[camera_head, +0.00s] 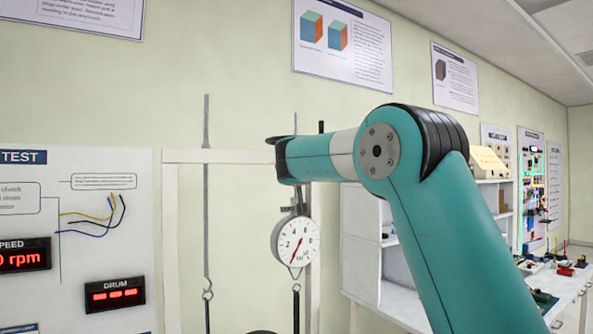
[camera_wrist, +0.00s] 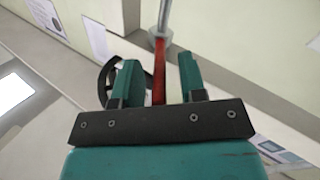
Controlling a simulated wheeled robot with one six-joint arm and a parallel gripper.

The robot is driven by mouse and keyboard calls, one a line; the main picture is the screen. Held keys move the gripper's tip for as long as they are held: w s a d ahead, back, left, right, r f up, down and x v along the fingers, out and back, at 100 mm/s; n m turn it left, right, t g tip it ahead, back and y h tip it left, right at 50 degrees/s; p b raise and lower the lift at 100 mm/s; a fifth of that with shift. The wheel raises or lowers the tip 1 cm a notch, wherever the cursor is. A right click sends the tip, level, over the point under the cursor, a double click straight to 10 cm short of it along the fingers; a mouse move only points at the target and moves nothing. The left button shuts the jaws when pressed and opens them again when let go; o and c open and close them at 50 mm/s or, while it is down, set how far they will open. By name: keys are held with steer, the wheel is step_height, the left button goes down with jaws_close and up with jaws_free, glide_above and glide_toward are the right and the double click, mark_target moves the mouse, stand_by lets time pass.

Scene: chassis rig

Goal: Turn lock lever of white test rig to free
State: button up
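In the wrist view, my gripper (camera_wrist: 158,64) has its two teal fingers apart. A red bar (camera_wrist: 159,80), which looks like the lock lever, lies between them, with a gap visible on both sides. It joins a grey metal collar and rod (camera_wrist: 161,30) beyond the fingertips. In the head view, the white test rig shows as a panel (camera_head: 100,215) with red displays at left and a white frame (camera_head: 230,157) beside it. My teal arm reaches across at right. The lever and my fingertips cannot be made out in the head view.
A round dial gauge (camera_head: 296,241) hangs inside the white frame, near a thin vertical rod (camera_head: 206,190). A black wheel rim (camera_wrist: 106,82) is close beside the left finger in the wrist view. White shelves (camera_head: 395,265) and a cluttered bench (camera_head: 565,283) stand at right.

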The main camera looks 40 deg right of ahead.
steer(key=shift+s+a, duration=0.1)
steer(key=b+v, duration=0.7)
steer(key=v, duration=1)
steer(key=shift+s, duration=0.1)
steer(key=s+a+f+n+g+y, duration=0.25)
steer(key=a+f+y, duration=0.35)
steer(key=f, duration=0.5)
steer(key=s+a+f+n+g+y, duration=0.25)
steer(key=a+f+n+y, duration=0.2)
steer(key=a+f, duration=0.55)
steer(key=s+a+f+n+g+y, duration=0.1)
steer(key=s+a+f+g, duration=0.1)
steer(key=s+f, duration=0.3)
steer(key=s+a+f+n+g+y, duration=0.1)
steer(key=s+f+g, duration=0.3)
steer(key=s, duration=0.6)
steer(key=s+a+f+n+g+y, duration=0.1)
steer(key=s+a+f+g+y, duration=0.1)
steer(key=s, duration=0.6)
step_height(320, 180, down, 4)
steer(key=shift+a+r+g, duration=0.2)
steer(key=shift+a+g, duration=0.6)
steer(key=shift+a, duration=0.3)
